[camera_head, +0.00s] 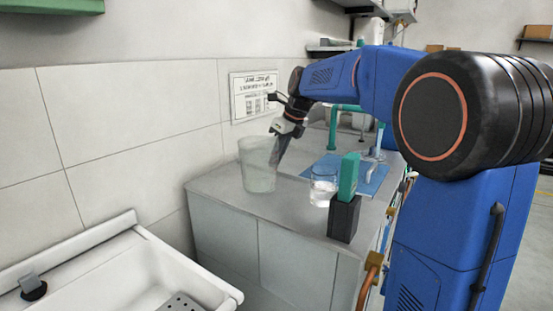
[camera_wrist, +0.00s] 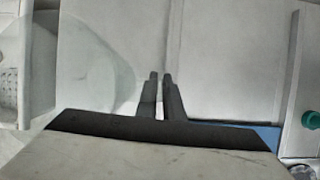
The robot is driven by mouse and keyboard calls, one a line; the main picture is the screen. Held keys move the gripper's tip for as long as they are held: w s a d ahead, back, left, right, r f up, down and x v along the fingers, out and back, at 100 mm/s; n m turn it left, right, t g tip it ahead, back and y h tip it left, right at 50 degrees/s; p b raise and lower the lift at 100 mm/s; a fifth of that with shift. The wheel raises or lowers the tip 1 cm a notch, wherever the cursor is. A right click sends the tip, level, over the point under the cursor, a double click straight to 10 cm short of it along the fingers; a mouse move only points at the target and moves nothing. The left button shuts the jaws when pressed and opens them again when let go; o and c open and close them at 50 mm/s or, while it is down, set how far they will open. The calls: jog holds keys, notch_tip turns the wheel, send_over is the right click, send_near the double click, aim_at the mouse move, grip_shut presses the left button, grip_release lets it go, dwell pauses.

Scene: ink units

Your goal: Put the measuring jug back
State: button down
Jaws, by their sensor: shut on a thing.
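The measuring jug (camera_head: 257,168) is a tall, translucent, pale vessel at the left part of the grey counter. It looks upright; I cannot tell whether its base touches the counter. My gripper (camera_head: 279,158) comes down at its right side and is shut on it. In the wrist view the jug (camera_wrist: 85,65) is a faint see-through shape at the left. There the fingers of my gripper (camera_wrist: 160,78) are close together at its right edge. The exact part of the jug between them is hard to make out.
A clear glass (camera_head: 323,188) stands right of the jug, near a black holder (camera_head: 343,218) with a green item (camera_head: 348,177). A blue mat (camera_head: 372,183) lies behind. A white sink (camera_head: 110,275) is at lower left. A tiled wall with a notice (camera_head: 252,95) borders the counter.

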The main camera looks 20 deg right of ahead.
jog(key=shift+f, duration=0.1)
jog(key=c, duration=1.9)
grip_release()
jog(key=shift+f, duration=0.1)
jog(key=v, duration=1.2)
